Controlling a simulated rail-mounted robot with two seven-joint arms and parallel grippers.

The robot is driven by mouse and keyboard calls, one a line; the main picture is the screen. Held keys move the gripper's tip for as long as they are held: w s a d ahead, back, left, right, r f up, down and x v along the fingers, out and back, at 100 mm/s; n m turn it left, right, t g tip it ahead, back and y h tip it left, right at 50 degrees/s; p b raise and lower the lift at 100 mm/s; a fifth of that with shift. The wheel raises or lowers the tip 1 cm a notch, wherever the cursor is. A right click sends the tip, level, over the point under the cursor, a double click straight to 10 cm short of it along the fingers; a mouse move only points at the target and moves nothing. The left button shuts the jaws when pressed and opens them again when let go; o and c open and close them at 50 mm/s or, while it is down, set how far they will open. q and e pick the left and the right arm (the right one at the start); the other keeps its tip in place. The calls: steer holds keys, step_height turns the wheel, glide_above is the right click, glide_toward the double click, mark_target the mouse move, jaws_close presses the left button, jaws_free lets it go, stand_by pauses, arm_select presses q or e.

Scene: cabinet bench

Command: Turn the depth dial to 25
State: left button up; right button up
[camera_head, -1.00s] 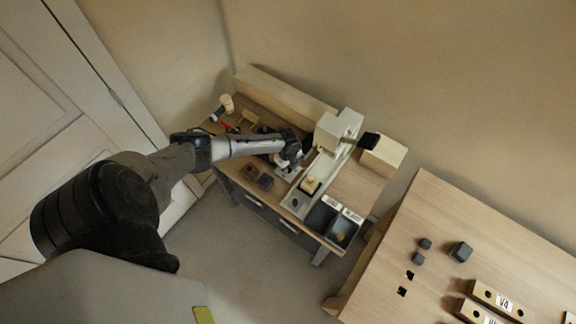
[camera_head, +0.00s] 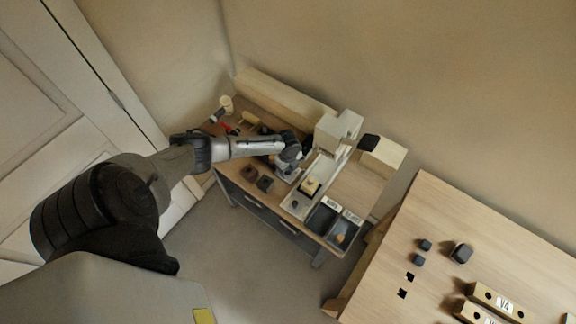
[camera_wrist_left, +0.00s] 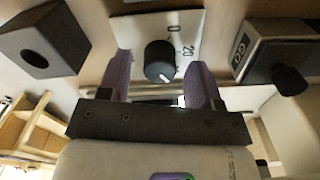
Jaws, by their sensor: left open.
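The depth dial (camera_wrist_left: 160,61) is a dark round knob with a white pointer line, on a pale plate (camera_wrist_left: 189,24) with printed numbers; "0" and "20" are legible. In the left wrist view my left gripper (camera_wrist_left: 162,75) is open, with one purple-grey finger on each side of the dial. I cannot tell whether either finger touches it. In the head view my left gripper (camera_head: 287,166) is at the bench beside the pale machine (camera_head: 336,130), and my arm hides the dial. My right gripper is not in view.
A dark block with a hole (camera_wrist_left: 43,39) and a dark box labelled "GO" with a black knob (camera_wrist_left: 273,54) flank the gripper. Black trays (camera_head: 343,232) stand at the bench's front right. A second table (camera_head: 480,240) holds dark blocks and labelled wooden bars.

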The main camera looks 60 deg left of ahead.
arm_select(q)
step_height(320, 180, up, 14)
steer(key=shift+p, duration=0.45)
steer(key=shift+f, duration=0.1)
stand_by(0.6)
